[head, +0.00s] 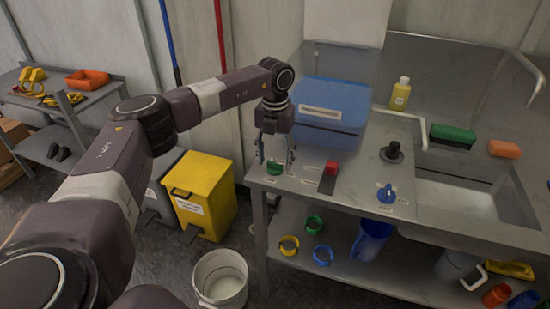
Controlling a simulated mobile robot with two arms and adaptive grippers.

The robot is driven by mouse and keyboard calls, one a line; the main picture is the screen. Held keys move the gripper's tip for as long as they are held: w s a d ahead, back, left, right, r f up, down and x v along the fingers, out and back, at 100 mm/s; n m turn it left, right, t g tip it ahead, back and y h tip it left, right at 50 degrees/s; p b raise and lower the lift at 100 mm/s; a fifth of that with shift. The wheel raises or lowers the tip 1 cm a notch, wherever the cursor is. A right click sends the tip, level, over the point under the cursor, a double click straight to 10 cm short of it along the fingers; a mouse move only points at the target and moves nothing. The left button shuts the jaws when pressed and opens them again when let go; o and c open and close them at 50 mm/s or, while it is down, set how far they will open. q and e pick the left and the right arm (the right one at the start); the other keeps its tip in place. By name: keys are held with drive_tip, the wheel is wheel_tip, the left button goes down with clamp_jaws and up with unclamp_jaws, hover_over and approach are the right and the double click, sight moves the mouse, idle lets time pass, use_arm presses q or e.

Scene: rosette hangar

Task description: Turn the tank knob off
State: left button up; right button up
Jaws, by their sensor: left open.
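My left gripper (275,155) points down at the left end of the steel counter (350,205), its fingers apart. It is just above and around a small green knob-like piece (274,168); I cannot tell whether they touch. A red piece (331,168) sits to its right on a label plate. A blue knob (387,194) stands near the sink, with small labels beside it. The labels are too small to read, so I cannot tell which is the tank knob. A blue labelled box (330,112) stands behind. My right gripper is not in view.
A black fitting (392,153) stands left of the sink basin (455,198). A yellow bottle (400,94), a green block (453,134) and an orange block (504,149) are at the back. A yellow bin (205,190) and white bucket (220,277) stand on the floor.

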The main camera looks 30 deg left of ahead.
use_arm(q)
drive_tip(key=c, duration=1.2)
drive_tip(key=shift+o, duration=0.2)
drive_tip(key=shift+m, duration=0.4)
drive_tip(key=m, duration=0.3)
drive_tip(key=shift+m, duration=0.3)
drive_tip(key=m, duration=0.4)
drive_tip(key=shift+m+p, duration=0.3)
drive_tip(key=m, duration=0.4)
drive_tip(key=shift+m, duration=2.5)
drive_tip(key=shift+r, duration=0.1)
